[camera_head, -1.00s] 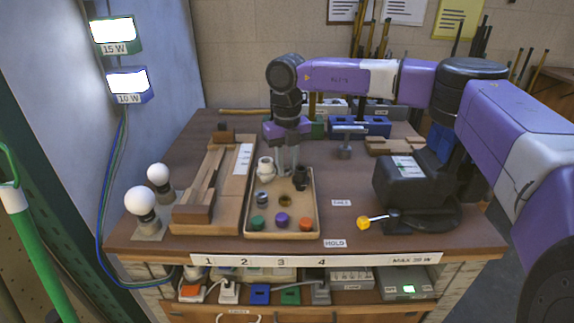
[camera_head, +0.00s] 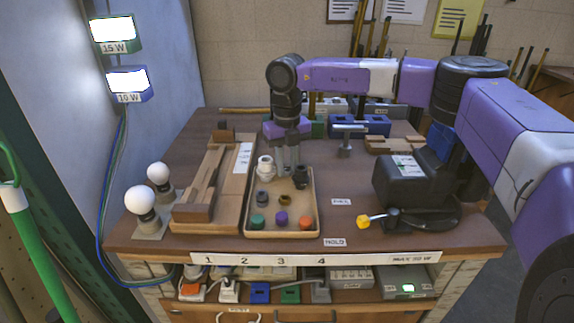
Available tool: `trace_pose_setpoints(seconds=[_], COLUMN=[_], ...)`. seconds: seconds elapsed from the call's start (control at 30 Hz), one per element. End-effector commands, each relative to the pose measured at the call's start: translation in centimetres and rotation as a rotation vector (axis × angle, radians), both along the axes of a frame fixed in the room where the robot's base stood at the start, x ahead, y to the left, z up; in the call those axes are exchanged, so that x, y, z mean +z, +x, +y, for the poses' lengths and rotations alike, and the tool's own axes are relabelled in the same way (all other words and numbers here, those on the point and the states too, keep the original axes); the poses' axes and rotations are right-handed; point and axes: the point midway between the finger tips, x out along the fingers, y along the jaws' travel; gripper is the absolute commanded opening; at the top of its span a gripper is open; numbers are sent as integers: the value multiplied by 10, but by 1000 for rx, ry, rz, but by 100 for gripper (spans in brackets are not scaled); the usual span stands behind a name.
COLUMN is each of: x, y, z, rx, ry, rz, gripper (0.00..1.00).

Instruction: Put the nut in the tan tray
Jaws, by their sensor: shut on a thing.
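The tan tray (camera_head: 249,222) lies on the bench, left of centre, with several small parts in it. My gripper (camera_head: 287,171) points down over the far end of the tray, between a white socket part and a black part. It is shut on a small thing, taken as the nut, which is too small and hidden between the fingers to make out. A brass ring-shaped part (camera_head: 285,200) lies in the tray, below the fingers in the picture and apart from them.
The tray also holds a white socket (camera_head: 265,168), a black part (camera_head: 301,177), a grey part (camera_head: 262,199) and green, purple and orange caps (camera_head: 281,217). A wooden fixture (camera_head: 205,190) stands left. A black box (camera_head: 408,182) stands right. Bench between tray and box is mostly clear.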

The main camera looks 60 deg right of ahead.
Motion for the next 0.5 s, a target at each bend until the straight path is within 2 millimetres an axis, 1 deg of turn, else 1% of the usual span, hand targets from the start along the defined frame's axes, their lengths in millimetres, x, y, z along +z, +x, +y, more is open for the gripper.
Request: trace_pose_setpoints(seconds=[0.4,0.43,0.5], x=[-6,-6,-6], y=[0,0,0], z=[0,0,0], rx=[0,0,0], ry=[0,0,0], rz=[0,0,0], gripper=[0,30,43])
